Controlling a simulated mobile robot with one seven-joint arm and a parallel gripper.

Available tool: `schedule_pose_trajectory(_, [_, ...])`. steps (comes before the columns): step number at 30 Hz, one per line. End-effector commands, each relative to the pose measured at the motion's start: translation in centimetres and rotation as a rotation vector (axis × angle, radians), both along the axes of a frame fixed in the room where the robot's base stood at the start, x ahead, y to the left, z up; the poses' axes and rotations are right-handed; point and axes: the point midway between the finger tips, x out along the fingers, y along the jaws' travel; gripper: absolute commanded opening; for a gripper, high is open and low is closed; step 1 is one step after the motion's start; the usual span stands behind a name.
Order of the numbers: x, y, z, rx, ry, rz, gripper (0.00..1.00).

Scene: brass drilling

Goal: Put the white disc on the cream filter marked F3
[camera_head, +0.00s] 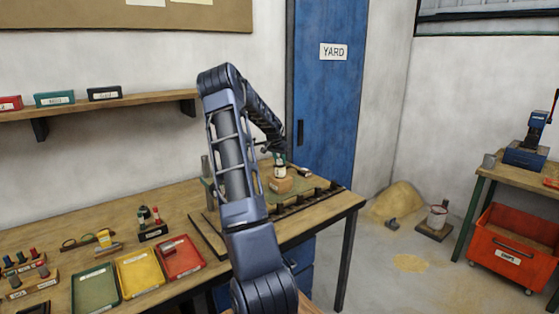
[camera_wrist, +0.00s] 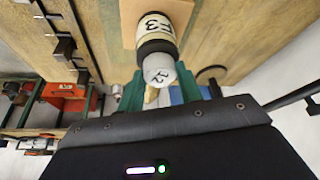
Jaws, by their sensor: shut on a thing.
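The cream filter marked F3 (camera_wrist: 160,25) stands on a wooden block in the wrist view, with a dark band at its near end. It is small in the head view (camera_head: 280,171). A white round piece with dark marks, which I take as the white disc (camera_wrist: 159,70), lies between the green fingers of my gripper (camera_wrist: 160,82). My gripper is shut on it. The disc lines up with the filter's dark-banded end and seems to meet it; I cannot tell whether they touch. In the head view my gripper (camera_head: 278,158) is just above the filter and mostly too small to read.
The wooden block (camera_head: 281,185) sits on a green mat near the workbench's right end, beside a dark slotted rail (camera_head: 306,200). Green (camera_head: 95,287), yellow (camera_head: 139,270) and red (camera_head: 181,256) trays lie at the front left. The blue door (camera_head: 328,100) stands behind.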

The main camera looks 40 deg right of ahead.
Motion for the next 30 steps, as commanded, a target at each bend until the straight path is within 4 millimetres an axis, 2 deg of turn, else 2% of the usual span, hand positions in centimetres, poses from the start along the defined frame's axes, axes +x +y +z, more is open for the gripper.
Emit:
schedule_pose_trajectory(12, [0.0, 0.0, -0.5, 0.000, 0.000, 0.000, 0.13])
schedule_pose_trajectory(13, [0.0, 0.0, -0.5, 0.000, -0.001, 0.000, 0.41])
schedule_pose_trajectory(15, [0.0, 0.0, -0.5, 0.000, -0.001, 0.000, 0.55])
schedule_pose_trajectory(16, [0.0, 0.0, -0.5, 0.000, -0.001, 0.000, 0.57])
schedule_pose_trajectory(25, [0.0, 0.0, -0.3, -0.001, -0.001, 0.000, 0.57])
schedule_pose_trajectory(30, [-0.1, 0.5, 1.1, 0.000, -0.003, 0.001, 0.57])
